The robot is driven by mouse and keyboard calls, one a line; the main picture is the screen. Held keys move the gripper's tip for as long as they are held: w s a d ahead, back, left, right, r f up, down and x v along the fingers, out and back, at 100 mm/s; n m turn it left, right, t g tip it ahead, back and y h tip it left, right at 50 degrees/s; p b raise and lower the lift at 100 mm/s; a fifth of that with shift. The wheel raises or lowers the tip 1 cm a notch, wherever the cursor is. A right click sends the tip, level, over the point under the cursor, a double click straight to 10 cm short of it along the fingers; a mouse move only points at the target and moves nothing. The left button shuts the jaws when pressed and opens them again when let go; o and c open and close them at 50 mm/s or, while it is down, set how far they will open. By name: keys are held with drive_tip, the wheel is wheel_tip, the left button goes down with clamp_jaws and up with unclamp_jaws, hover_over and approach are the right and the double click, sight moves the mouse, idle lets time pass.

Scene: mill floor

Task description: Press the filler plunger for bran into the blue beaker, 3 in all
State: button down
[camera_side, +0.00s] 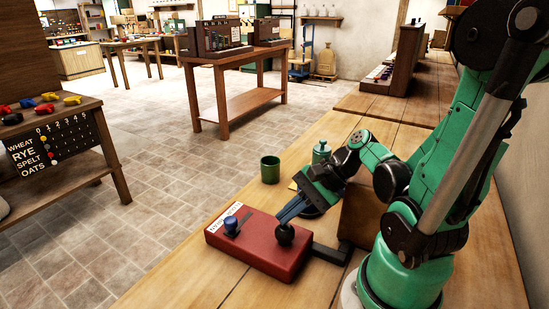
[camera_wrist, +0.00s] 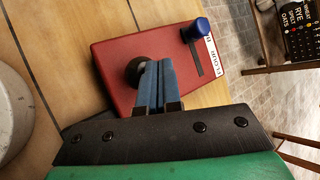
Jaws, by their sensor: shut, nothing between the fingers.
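A red box (camera_side: 258,247) lies on the wooden bench. It carries a blue knob (camera_side: 231,224) beside a dark slot, a white label, and a round black knob (camera_side: 285,235). In the wrist view the label (camera_wrist: 208,58) seems to begin with "FLOUR", and the black knob (camera_wrist: 136,71) is partly hidden by my fingers. My gripper (camera_side: 281,221) is shut and empty, its blue fingers pointing down at the black knob; I cannot tell whether they touch. I cannot make out a plunger marked bran or a blue beaker.
A green cup (camera_side: 270,169) and a green lidded canister (camera_side: 321,152) stand behind the box. A brown block (camera_side: 362,220) stands right of my gripper. At the left, a rack board (camera_side: 62,148) lists wheat, rye, spelt and oats. The bench left of the cup is clear.

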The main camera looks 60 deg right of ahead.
sight(288, 225)
drive_tip(key=shift+s+a+f, duration=0.25)
drive_tip(key=shift+w+r, duration=0.1)
drive_tip(key=shift+r, duration=2.4)
drive_tip(key=shift+w+f+n, duration=0.1)
drive_tip(key=shift+f+n, duration=0.05)
drive_tip(key=shift+n, duration=0.15)
drive_tip(key=n+h, duration=0.1)
drive_tip(key=n, duration=0.1)
drive_tip(key=w+n+g+h, duration=0.1)
drive_tip(key=n, duration=0.2)
drive_tip(key=w+a+f+n+h, duration=0.1)
drive_tip(key=n, duration=0.1)
drive_tip(key=shift+w+n+g, duration=0.15)
drive_tip(key=shift+n+g, duration=0.15)
drive_tip(key=shift+g, duration=0.1)
drive_tip(key=w+a+r+n+h, duration=0.1)
drive_tip(key=n, duration=0.2)
drive_tip(key=w+a+n+t+h, duration=0.1)
drive_tip(key=w+n, duration=0.1)
drive_tip(key=n, duration=0.1)
drive_tip(key=w+a+r+n+t+h, duration=0.1)
drive_tip(key=n, duration=0.3)
drive_tip(key=shift+w+r, duration=0.15)
drive_tip(key=shift+r, duration=0.15)
